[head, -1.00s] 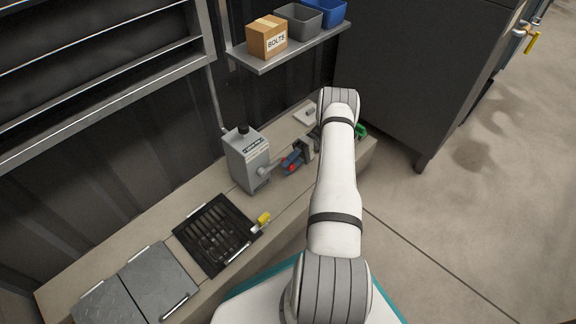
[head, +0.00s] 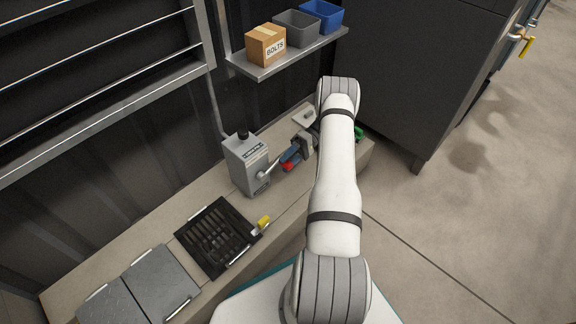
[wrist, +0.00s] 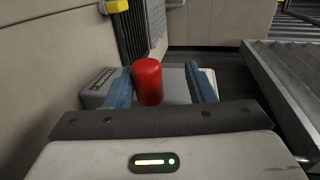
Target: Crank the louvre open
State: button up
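The louvre (head: 95,70) is the dark slatted panel in a grey frame at upper left of the head view. Its crank box (head: 247,165) is grey and stands on the bench, and its arm (head: 271,166) points up and right. The crank's red knob (head: 287,167) is at my gripper's blue fingers (head: 293,154). In the wrist view the red knob (wrist: 148,82) stands between the two fingers of my gripper (wrist: 160,88). It is close against the left finger, with a clear gap to the right one. My arm hides part of the gripper in the head view.
A black grate (head: 218,238) with a yellow-handled valve (head: 263,222) and grey lidded plates (head: 160,282) lie nearer on the bench. A shelf (head: 290,55) above holds a bolts box (head: 266,46) and two bins. A dark cabinet (head: 420,80) stands right; the floor beyond is open.

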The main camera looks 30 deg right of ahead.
jog(key=shift+r+p, duration=0.55)
jog(key=shift+r, duration=1.35)
jog(key=shift+w+d+f+b, duration=0.15)
jog(key=shift+d+f+b, duration=0.3)
jog(key=shift+b, duration=0.35)
jog(key=w+d+f+b, duration=0.1)
jog(key=d+f+b, duration=0.2)
jog(key=d, duration=0.3)
jog(key=shift+w+f, duration=0.35)
jog(key=shift+f, duration=0.3)
